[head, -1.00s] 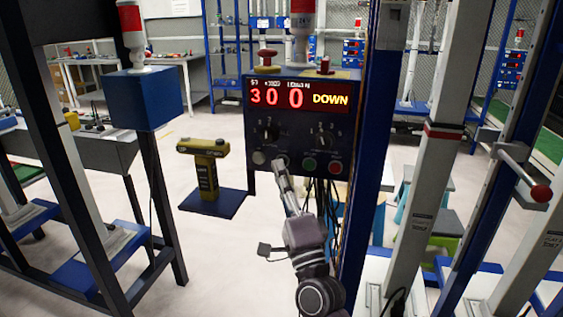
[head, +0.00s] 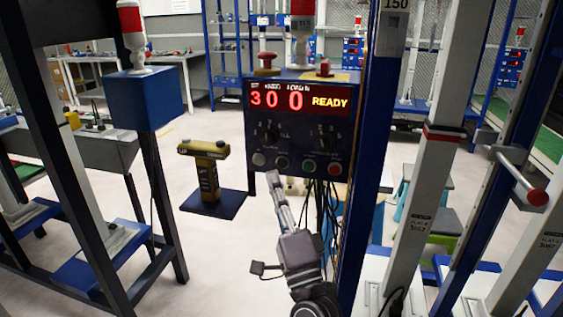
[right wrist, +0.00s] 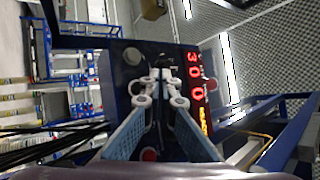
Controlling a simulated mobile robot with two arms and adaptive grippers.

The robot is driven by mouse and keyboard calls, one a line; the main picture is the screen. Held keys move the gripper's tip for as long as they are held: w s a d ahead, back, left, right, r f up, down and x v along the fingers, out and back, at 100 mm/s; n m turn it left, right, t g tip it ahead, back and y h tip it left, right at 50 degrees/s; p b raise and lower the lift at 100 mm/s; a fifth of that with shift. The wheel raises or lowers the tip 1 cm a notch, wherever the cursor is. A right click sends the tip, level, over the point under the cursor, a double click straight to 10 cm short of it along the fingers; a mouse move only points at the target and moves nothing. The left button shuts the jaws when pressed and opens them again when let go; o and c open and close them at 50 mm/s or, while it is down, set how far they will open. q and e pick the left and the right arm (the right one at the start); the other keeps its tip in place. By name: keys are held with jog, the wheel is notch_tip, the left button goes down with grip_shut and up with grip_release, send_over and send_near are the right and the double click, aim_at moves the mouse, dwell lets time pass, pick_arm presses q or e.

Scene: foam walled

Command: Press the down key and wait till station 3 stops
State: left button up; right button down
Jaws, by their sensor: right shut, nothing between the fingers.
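The blue control box (head: 292,125) hangs on a blue post in the middle of the head view. Its lit display (head: 299,99) reads 3, 0, 0 and READY. Below two black knobs runs a row of keys: a grey one (head: 258,159), a dark one (head: 281,163), a green one (head: 309,165) and a red one (head: 335,169). Which is the down key I cannot read. My right gripper (head: 272,176) is shut and empty, its tip just below the dark key and apart from it. The right wrist view shows its fingers (right wrist: 160,78) together before the panel. My left gripper is out of view.
Red mushroom buttons (head: 267,62) stand on top of the box. Black cables hang below it. The blue post (head: 372,150) is close to the right of my arm.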

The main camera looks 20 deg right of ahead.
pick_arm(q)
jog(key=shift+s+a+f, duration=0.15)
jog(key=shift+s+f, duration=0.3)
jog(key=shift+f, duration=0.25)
pick_arm(e)
jog(key=shift+s+a, duration=0.55)
jog(key=shift+s, duration=0.3)
